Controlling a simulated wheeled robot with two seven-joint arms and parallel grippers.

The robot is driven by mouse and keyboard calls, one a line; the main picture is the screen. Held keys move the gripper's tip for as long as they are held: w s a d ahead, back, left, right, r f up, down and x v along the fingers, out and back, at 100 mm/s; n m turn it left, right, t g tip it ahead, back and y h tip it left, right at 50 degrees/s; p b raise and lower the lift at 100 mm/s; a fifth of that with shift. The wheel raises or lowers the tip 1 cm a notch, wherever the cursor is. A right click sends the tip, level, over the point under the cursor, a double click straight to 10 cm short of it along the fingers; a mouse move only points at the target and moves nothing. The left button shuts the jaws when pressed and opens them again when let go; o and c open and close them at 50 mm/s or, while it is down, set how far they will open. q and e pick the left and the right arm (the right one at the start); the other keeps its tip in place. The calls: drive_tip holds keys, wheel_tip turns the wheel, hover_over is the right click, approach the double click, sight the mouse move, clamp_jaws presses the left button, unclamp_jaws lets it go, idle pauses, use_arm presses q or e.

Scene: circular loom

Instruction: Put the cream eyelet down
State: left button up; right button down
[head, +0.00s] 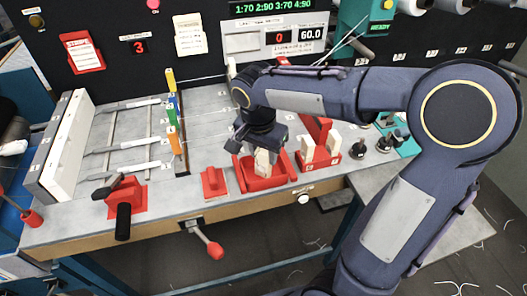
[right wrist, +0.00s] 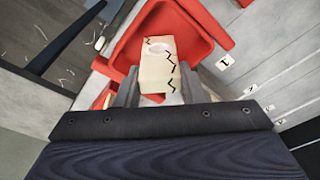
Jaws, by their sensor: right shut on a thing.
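The cream eyelet (head: 263,163) is a pale block, held upright in my right gripper (head: 262,148) over the red tray (head: 265,184). In the right wrist view the eyelet (right wrist: 158,66) shows a round hole and black zigzag marks. The fingers of my right gripper (right wrist: 156,92) are on both sides of it. The red tray (right wrist: 128,46) lies beneath and beyond it in that view. I cannot tell whether the eyelet touches the tray floor. My left gripper is not in the head view.
A red holder with cream blocks (head: 320,150) stands just right of the tray. A red block (head: 213,182) sits to its left, and a red clamp with a black handle (head: 121,198) farther left. Dark knobs (head: 384,143) stand to the right. Grey bench top shows between them.

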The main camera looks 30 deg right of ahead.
drive_tip(key=shift+f, duration=0.15)
drive_tip(key=c, duration=0.9)
unclamp_jaws()
drive_tip(key=shift+c, duration=0.2)
wheel_tip(320, 180, up, 12)
drive_tip(key=a, duration=0.1)
drive_tip(key=s+a+f+n+t+y, duration=0.1)
drive_tip(key=s+f+n+t+y, duration=0.1)
drive_tip(key=s+f+n, duration=0.3)
drive_tip(key=s+a+f+n+t+y, duration=0.2)
drive_tip(key=s+f+n, duration=0.3)
drive_tip(key=s, duration=0.7)
drive_tip(key=shift+f+t+y+p, duration=0.3)
drive_tip(key=shift+f+y+p, duration=0.1)
drive_tip(key=shift+y, duration=0.3)
